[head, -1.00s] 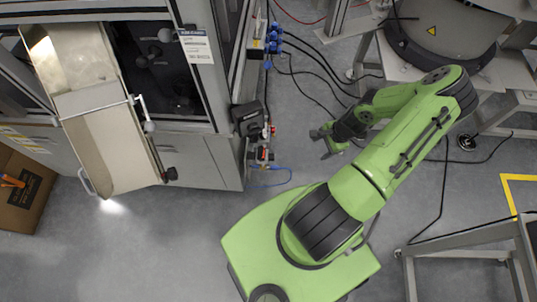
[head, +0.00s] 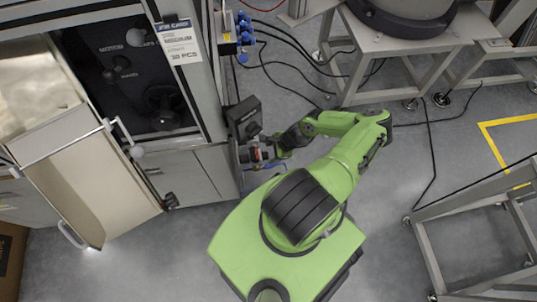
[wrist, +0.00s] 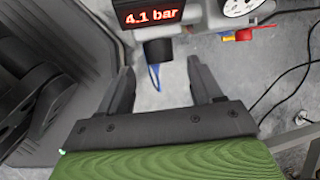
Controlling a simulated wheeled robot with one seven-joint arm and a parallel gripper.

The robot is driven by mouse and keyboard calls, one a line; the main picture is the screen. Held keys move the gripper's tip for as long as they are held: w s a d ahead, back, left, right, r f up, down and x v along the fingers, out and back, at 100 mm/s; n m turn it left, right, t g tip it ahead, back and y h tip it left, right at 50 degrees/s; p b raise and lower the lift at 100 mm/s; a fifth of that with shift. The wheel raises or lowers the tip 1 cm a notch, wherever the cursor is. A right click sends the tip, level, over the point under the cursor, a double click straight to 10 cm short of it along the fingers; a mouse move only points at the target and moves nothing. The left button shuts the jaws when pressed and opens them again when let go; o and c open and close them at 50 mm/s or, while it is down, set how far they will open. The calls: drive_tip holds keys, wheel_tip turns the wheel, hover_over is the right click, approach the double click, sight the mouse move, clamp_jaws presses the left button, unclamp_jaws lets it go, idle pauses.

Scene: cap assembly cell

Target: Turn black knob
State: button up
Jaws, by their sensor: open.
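A black cylindrical knob (wrist: 157,52) hangs under a grey pressure unit whose red display (wrist: 151,16) reads 4.1 bar in the wrist view. My gripper (wrist: 160,64) is open and empty, its two dark fingers pointing at the knob with one on either side of the line to it. The knob's end is just beyond the fingertips, and I see no contact. The knob itself is too small or hidden to make out there.
A white dial gauge (wrist: 240,7) and a red-yellow fitting (wrist: 248,34) are right of the knob. A blue hose (wrist: 154,78) runs behind it. A black box (head: 243,118) juts from the cabinet (head: 203,170) close to my gripper.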

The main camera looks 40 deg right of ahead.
sight(265, 156)
drive_tip(key=b+x, duration=0.1)
drive_tip(key=x, duration=0.2)
drive_tip(key=shift+w+f, duration=0.1)
drive_tip(key=shift+f, duration=0.15)
drive_tip(key=c, duration=1.1)
drive_tip(key=shift+o, duration=0.2)
